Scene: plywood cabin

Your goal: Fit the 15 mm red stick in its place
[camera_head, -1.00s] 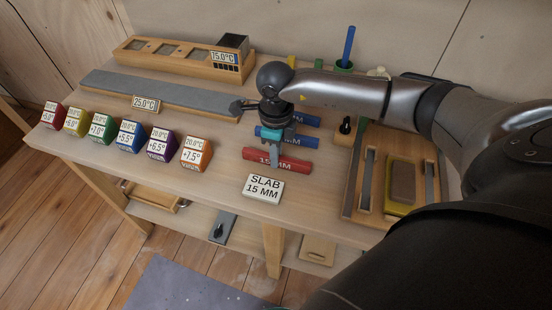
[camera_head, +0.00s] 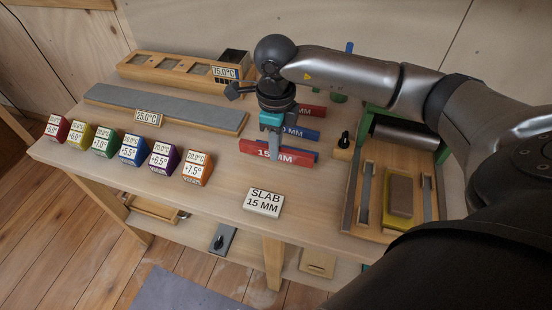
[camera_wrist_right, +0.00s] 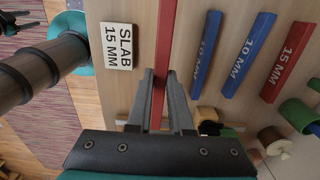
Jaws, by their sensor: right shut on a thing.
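My right gripper (camera_head: 274,152) is shut on a red stick (camera_head: 298,157) marked 15 MM. The stick appears raised above the bench, its long side across the head view, partly covering a blue stick behind it. In the right wrist view the held red stick (camera_wrist_right: 168,30) runs up from between the fingertips (camera_wrist_right: 162,80). A second red stick (camera_head: 314,111) marked 15 MM lies farther back; it also shows in the wrist view (camera_wrist_right: 287,62). Blue sticks (camera_wrist_right: 207,52) lie between the two red ones.
A SLAB 15 MM sign (camera_head: 263,202) stands in front. A wooden board (camera_head: 388,230) with two grey strips, a yellow-edged block (camera_head: 399,196) and a roller (camera_head: 405,138) is at the right. Coloured label blocks (camera_head: 131,149) line the left front. A grey slab (camera_head: 165,108) lies behind them.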

